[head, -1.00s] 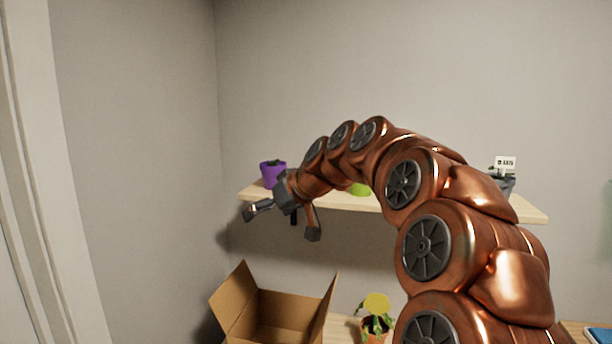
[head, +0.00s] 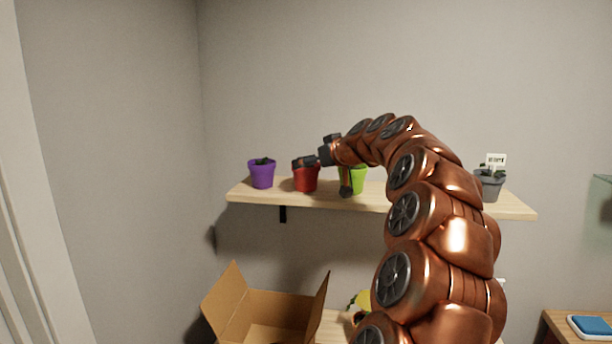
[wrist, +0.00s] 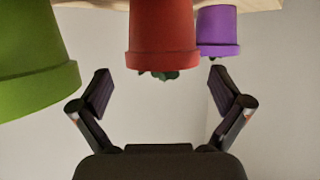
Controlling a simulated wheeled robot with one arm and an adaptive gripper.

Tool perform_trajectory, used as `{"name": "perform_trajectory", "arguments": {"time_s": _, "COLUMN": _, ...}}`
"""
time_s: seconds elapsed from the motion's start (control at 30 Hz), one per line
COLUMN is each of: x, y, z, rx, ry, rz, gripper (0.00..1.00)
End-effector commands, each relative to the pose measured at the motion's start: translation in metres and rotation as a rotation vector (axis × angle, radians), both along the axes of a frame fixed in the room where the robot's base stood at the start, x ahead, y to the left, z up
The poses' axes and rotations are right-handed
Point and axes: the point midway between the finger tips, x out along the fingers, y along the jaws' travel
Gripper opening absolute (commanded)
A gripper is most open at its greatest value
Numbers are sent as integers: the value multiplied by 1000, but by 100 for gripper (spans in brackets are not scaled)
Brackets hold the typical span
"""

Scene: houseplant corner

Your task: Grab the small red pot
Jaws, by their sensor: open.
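The small red pot (head: 306,180) stands on the wall shelf between a purple pot and a green pot. One finger of my gripper (head: 323,175) overlaps its rim in the head view, and the other finger overlaps the green pot. In the wrist view, which shows the scene upside down, the red pot (wrist: 161,28) is centred ahead of my open, empty gripper (wrist: 158,84). It lies beyond the two spread fingertips, with some green leaves at its rim. No contact with the pot is visible.
The green pot (head: 359,181) is close on the right of the red pot, and the purple pot (head: 262,176) on its left. A grey pot (head: 490,187) with a label stands at the right end of the shelf (head: 255,195). An open cardboard box (head: 285,305) is below.

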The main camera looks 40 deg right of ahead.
Motion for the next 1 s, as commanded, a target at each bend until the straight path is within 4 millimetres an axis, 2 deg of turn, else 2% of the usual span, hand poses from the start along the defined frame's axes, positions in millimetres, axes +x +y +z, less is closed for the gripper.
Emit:
{"name": "perform_trajectory", "arguments": {"time_s": 0.3, "x": 33, "y": -4, "z": -12, "rx": 0, "ry": 0, "rz": 0, "gripper": 100}}
{"name": "perform_trajectory", "arguments": {"time_s": 0.57, "x": 35, "y": -4, "z": -14, "rx": -2, "ry": -2, "rz": -1, "gripper": 99}}
{"name": "perform_trajectory", "arguments": {"time_s": 1.0, "x": 35, "y": -4, "z": -15, "rx": -1, "ry": -1, "rz": 0, "gripper": 53}}
